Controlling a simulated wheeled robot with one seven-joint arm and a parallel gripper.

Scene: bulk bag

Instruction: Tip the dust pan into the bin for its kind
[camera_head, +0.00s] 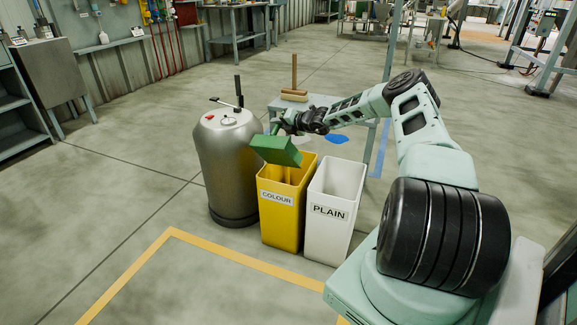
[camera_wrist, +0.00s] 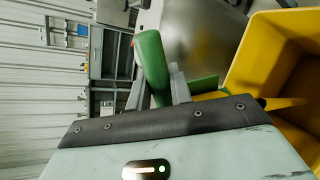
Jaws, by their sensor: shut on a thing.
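My gripper (camera_head: 277,128) is shut on the green dust pan (camera_head: 276,151) by its handle, which shows between the fingers in the wrist view (camera_wrist: 152,62). The pan is tilted above the yellow bin (camera_head: 280,222), labelled COLOUR. A yellow-brown streak (camera_head: 287,175) shows under the pan at the bin mouth. In the wrist view a yellow streak (camera_wrist: 284,103) runs from the pan's side into the bin; it looks like falling powder. The white bin (camera_head: 329,222), labelled PLAIN, stands just to the right. I cannot see how much the pan holds.
A grey metal vessel (camera_head: 229,170) stands close left of the yellow bin. Behind the bins is a low grey table (camera_head: 318,100) with a wooden-handled brush (camera_head: 294,92). A blue patch (camera_head: 338,139) shows behind the white bin. Floor in front is clear, marked with yellow tape (camera_head: 240,262).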

